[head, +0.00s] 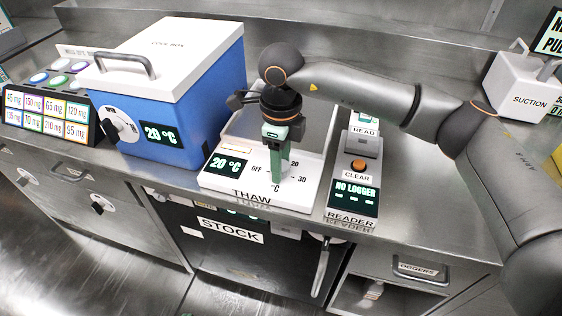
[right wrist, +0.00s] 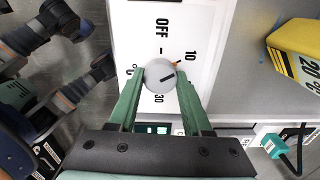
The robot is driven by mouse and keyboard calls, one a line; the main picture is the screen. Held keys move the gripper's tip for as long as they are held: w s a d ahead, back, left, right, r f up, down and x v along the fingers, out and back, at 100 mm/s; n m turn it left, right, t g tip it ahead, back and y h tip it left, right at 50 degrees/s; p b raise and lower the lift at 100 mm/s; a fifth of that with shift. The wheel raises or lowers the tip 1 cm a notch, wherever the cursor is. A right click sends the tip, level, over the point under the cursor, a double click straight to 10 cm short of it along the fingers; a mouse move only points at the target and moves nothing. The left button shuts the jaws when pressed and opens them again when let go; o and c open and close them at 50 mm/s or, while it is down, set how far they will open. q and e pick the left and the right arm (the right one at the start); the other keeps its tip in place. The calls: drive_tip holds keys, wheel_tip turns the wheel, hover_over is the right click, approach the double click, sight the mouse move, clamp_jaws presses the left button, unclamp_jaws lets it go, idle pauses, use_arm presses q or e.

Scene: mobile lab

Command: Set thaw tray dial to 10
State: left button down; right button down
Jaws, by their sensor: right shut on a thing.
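The thaw tray (head: 222,182) is a white unit on the bench, labelled THAW, with a display (head: 226,164) reading 20 °C. The OFF, 10 and 30 labels are visible there; 20 is hidden behind the finger. My right gripper (head: 277,172) points down with green fingers shut on the dial; it also shows in the right wrist view (right wrist: 162,85). The dial is hidden in the head view. My left gripper is not in view.
A blue cool box (head: 190,90) with a white lid stands left of the tray. The logger reader (head: 352,197) stands close on the right, its display reading NO LOGGER. A suction unit (head: 523,90) is at the far right.

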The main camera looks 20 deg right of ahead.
idle(0.4)
drive_tip(key=shift+c, duration=1.7)
unclamp_jaws()
drive_tip(key=shift+r, duration=0.1)
wheel_tip(320, 180, up, 12)
drive_tip(key=p, duration=0.1)
drive_tip(key=shift+r, duration=0.15)
